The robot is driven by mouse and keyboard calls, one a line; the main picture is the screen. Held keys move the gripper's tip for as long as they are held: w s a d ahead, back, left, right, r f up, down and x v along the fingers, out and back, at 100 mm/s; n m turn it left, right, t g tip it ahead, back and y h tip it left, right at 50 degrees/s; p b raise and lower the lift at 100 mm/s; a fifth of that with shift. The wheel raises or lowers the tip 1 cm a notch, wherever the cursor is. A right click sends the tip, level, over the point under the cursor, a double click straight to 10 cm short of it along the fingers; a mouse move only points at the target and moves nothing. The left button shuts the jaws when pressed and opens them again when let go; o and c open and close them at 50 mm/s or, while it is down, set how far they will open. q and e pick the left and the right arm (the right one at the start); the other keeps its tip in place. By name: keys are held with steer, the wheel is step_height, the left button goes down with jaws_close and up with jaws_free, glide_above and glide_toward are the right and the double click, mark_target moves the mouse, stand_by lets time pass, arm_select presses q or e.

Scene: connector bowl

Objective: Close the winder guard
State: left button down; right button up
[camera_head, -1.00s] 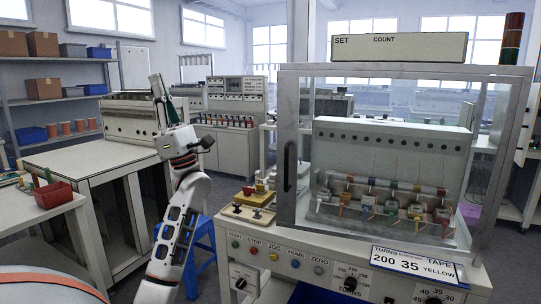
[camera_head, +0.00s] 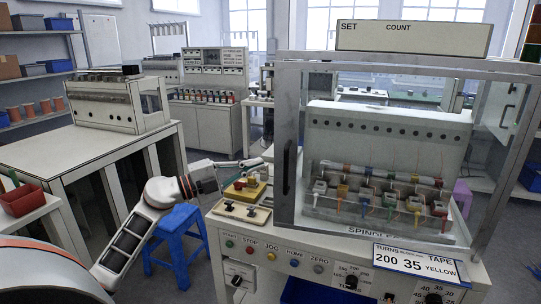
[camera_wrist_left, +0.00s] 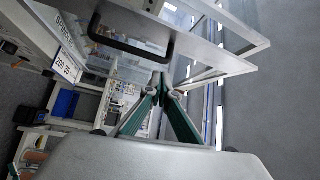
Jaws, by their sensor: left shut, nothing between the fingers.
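The winder guard (camera_head: 385,150) is a clear-panelled, grey-framed cover at the front of the winding machine. Its black handle (camera_head: 287,168) is upright on the left frame post. The handle also shows large at the top of the left wrist view (camera_wrist_left: 130,42). I cannot tell from here how far the guard stands from its shut position. My left gripper (camera_head: 258,163) points right, just left of the handle and apart from it. Its green-padded fingers (camera_wrist_left: 161,84) are together and empty in the left wrist view. My right gripper is not in view.
A spindle row (camera_head: 380,192) with coloured bobbins sits behind the panel. A yellow block (camera_head: 245,190) and a small fixture (camera_head: 242,212) lie on the bench below my gripper. A blue stool (camera_head: 175,222) stands on the floor at left. A control panel (camera_head: 270,256) runs along the front.

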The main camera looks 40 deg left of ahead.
arm_select(q)
step_height(320, 180, down, 4)
steer(key=w+a+m+y, duration=0.1)
steer(key=a+y, duration=0.1)
steer(key=a, duration=0.1)
steer(key=shift+g, duration=0.3)
steer(key=p+x, duration=0.1)
steer(key=x, duration=0.9)
steer(key=shift+w+d, duration=0.1)
steer(key=shift+d, duration=0.1)
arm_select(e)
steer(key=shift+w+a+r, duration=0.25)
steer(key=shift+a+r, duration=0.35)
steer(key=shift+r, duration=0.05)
